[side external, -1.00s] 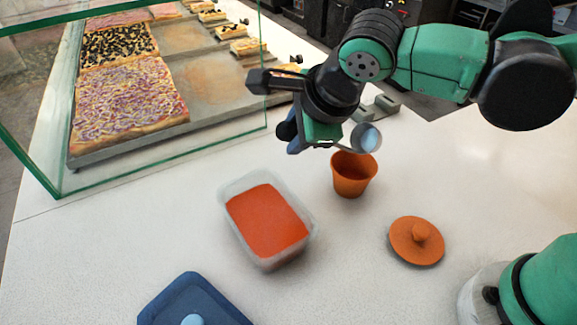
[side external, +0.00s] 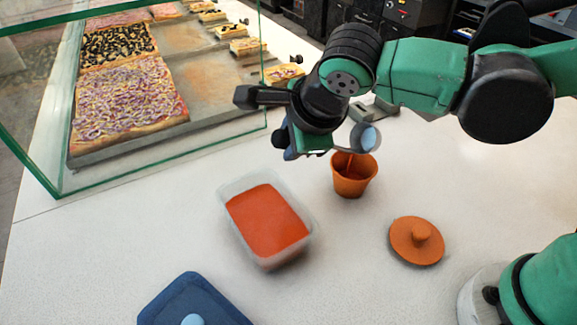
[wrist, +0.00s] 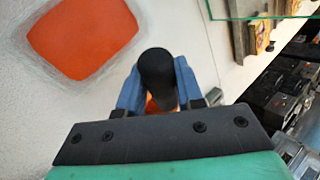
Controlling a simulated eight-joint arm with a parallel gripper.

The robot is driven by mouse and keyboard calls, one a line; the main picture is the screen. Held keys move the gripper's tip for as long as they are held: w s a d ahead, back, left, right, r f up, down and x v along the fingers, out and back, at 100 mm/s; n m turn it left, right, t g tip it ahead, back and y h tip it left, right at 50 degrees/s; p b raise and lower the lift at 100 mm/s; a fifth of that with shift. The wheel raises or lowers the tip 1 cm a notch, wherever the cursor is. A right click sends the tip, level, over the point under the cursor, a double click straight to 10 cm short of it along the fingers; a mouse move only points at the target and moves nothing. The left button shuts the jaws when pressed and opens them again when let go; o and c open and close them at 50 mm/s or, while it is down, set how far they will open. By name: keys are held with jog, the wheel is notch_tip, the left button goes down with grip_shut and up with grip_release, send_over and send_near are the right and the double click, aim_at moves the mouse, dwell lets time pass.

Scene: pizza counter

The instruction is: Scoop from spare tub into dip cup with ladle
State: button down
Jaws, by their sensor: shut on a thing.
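The spare tub (side external: 308,235) is a clear box of orange-red sauce in the middle of the counter; its sauce also shows in the wrist view (wrist: 85,38). The dip cup (side external: 354,185) is an orange, open cup standing upright to the tub's right. My gripper (side external: 290,145), with blue fingers in the wrist view (wrist: 158,85), is shut on the ladle's dark handle (wrist: 157,65). The ladle's bowl (side external: 368,138) is tipped on its side just above the cup. A thin red stream shows between bowl and cup. The cup's inside is mostly hidden.
An orange knobbed lid (side external: 416,240) lies right of the cup. A blue lid (side external: 190,303) lies at the front. A glass case (side external: 45,170) with pizza trays stands at the left. A grey block (side external: 375,108) sits behind the cup. Counter between tub and lid is clear.

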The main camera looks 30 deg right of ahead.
jog(key=shift+a+f+n+h, duration=0.15)
jog(key=shift+a+f+h, duration=0.1)
jog(key=shift+f+h, duration=0.25)
jog(key=shift+a+f+n+h, duration=0.15)
jog(key=shift+a+f+h, duration=0.1)
jog(key=shift+f+h, duration=0.25)
dwell(1.2)
jog(key=shift+d, duration=0.1)
